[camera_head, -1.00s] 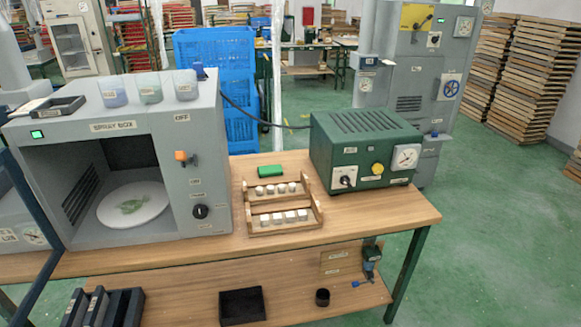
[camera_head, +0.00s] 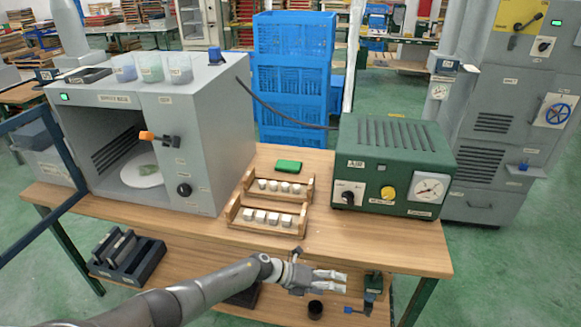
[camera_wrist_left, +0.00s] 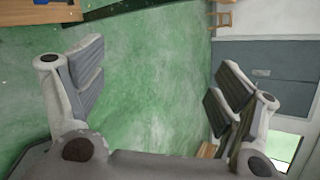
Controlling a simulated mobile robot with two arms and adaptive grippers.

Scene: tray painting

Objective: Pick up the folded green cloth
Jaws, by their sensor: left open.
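The folded green cloth (camera_head: 288,166) is a small flat green bundle on the wooden tabletop, behind the wooden rack and left of the green instrument box. My left arm comes in from the lower left, and its gripper (camera_head: 340,281) is in front of the table's front edge, at the lower right of the cloth and well apart from it. In the left wrist view the left gripper (camera_wrist_left: 155,88) is open and empty, with green floor between its fingers. The cloth is not seen in the left wrist view. My right gripper is in neither view.
The wooden rack (camera_head: 266,217) with several pale cubes stands in front of the cloth. The green box (camera_head: 393,168) with a gauge is to its right. Blue crates (camera_head: 292,78) stand behind.

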